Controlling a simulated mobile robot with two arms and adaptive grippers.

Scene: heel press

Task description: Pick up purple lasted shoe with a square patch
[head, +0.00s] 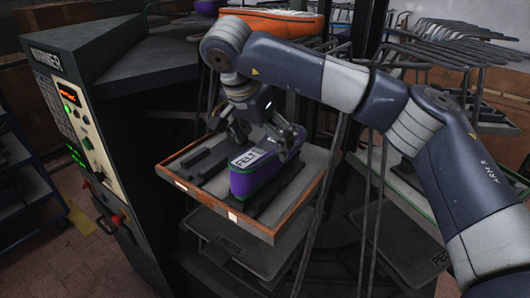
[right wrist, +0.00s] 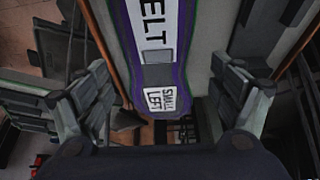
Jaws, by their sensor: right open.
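The purple lasted shoe (head: 262,178) lies on a wooden-rimmed tray (head: 204,201), with a white label reading "FELT" on its top. In the right wrist view, the shoe (right wrist: 130,50) shows a white "ELT" strip, a small grey square patch (right wrist: 160,55) and a white "SMALL LEFT" label. My right gripper (head: 266,143) is above the far end of the shoe in the head view. In the right wrist view, its open fingers (right wrist: 166,98) are on either side of the shoe's near end. Whether they touch it cannot be told. My left gripper is out of view.
Dark blocks (head: 208,158) lie on the tray beside the shoe. A machine with a control panel (head: 80,125) stands at the left. An orange item (head: 270,22) is on a shelf behind, and metal racks (head: 450,50) fill the right.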

